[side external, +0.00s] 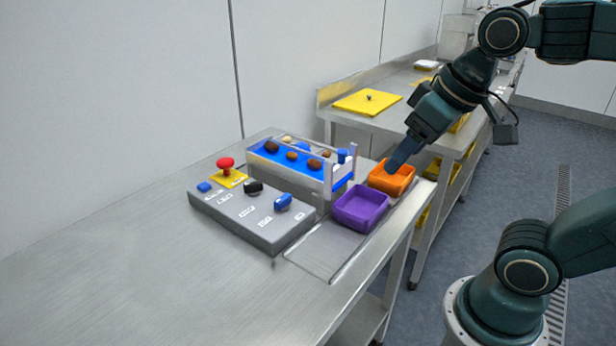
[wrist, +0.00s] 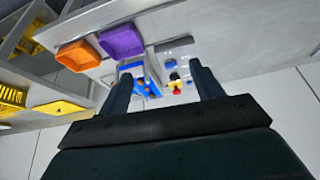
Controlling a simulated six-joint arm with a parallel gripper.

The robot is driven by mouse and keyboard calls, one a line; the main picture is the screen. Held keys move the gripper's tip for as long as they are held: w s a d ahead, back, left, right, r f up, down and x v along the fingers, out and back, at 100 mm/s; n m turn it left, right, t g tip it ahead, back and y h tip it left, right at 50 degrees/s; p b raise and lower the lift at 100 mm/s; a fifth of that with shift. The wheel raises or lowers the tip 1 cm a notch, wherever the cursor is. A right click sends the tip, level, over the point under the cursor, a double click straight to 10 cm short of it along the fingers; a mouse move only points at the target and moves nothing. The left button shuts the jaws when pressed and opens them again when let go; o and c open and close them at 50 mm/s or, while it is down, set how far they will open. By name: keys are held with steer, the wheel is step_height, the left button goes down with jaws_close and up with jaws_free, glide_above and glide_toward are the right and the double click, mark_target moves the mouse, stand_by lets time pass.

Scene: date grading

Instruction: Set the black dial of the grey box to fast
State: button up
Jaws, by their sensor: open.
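The grey box (side external: 230,213) lies on the steel table at the left in the side external view. Its black dial (side external: 253,187) sits on top, between the red mushroom button (side external: 226,165) and a blue dial (side external: 283,202). The printed labels are too small to read, so the dial's setting cannot be told. My gripper (side external: 393,166) is beside the orange bin, apart from the box and to its right. In the wrist view my gripper (wrist: 160,80) shows two spread fingers with nothing held. There the grey box (wrist: 178,48) is small and partly hidden by a finger.
A blue conveyor (side external: 262,159) with several brown dates stands behind the box. A purple bin (side external: 361,208) and an orange bin (side external: 391,178) stand to its right. The table (side external: 170,290) in front of the box is clear. A yellow board (side external: 366,103) lies on the back table.

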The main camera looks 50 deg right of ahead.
steer(key=w+r+m+g, duration=0.1)
steer(key=w+r, duration=0.3)
steer(key=w, duration=0.5)
steer(key=m+g, duration=0.4)
steer(key=m, duration=0.1)
glide_above(253, 183)
step_height(253, 183, down, 10)
steer(key=shift+f, duration=0.15)
step_height(253, 183, down, 14)
steer(key=shift+r, duration=0.25)
